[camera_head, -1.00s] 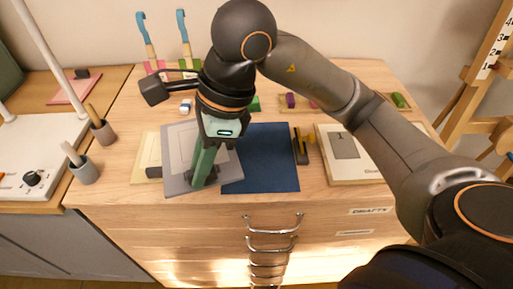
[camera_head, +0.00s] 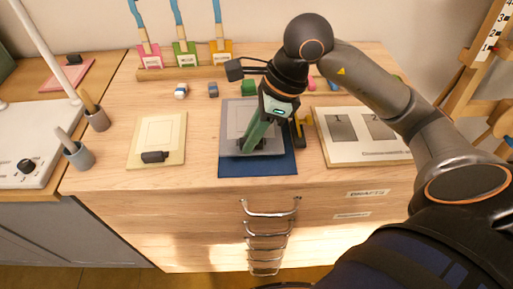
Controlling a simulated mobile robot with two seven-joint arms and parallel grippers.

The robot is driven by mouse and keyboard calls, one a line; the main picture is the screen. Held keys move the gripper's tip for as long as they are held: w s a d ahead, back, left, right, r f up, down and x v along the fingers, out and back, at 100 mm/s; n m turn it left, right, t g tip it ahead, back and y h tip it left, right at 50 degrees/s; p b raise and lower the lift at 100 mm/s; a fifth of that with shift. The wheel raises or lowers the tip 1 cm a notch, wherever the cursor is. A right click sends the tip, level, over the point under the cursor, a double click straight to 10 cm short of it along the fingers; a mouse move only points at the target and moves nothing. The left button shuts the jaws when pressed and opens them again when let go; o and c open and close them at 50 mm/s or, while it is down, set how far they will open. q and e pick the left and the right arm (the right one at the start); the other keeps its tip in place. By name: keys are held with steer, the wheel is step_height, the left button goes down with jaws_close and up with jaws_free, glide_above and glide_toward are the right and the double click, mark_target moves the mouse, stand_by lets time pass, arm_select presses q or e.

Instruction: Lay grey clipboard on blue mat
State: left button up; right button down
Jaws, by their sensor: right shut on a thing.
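The grey clipboard (camera_head: 235,120) is over the blue mat (camera_head: 258,167), in the middle of the table. The mat's front strip and part of its right side show past the clipboard. My right gripper (camera_head: 256,145) points down with its green fingers at the clipboard's front part and is shut on it. The fingers and arm hide part of the clipboard. I cannot tell whether the clipboard touches the mat or is held just above it. My left gripper is not in view.
A cream board with a dark clip (camera_head: 158,135) lies left of the mat. A numbered board (camera_head: 360,152) lies to the right, with a dark and yellow tool (camera_head: 299,128) between. Small coloured blocks (camera_head: 213,89) and a brush rack (camera_head: 185,71) are behind.

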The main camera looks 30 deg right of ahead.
mark_target(257, 160)
steer(key=shift+w+d+f, duration=0.15)
steer(key=shift+d+f, duration=0.55)
steer(key=shift+f, duration=1.7)
steer(key=shift+f+b, duration=0.2)
steer(key=shift+b, duration=0.25)
steer(key=c, duration=0.8)
jaws_free()
steer(key=shift+d+r+p, duration=0.1)
steer(key=shift+r+p, duration=0.25)
steer(key=shift+r, duration=0.1)
steer(key=p+v, duration=0.1)
steer(key=v, duration=1)
steer(key=shift+d+r, duration=0.1)
steer(key=shift+r, duration=0.15)
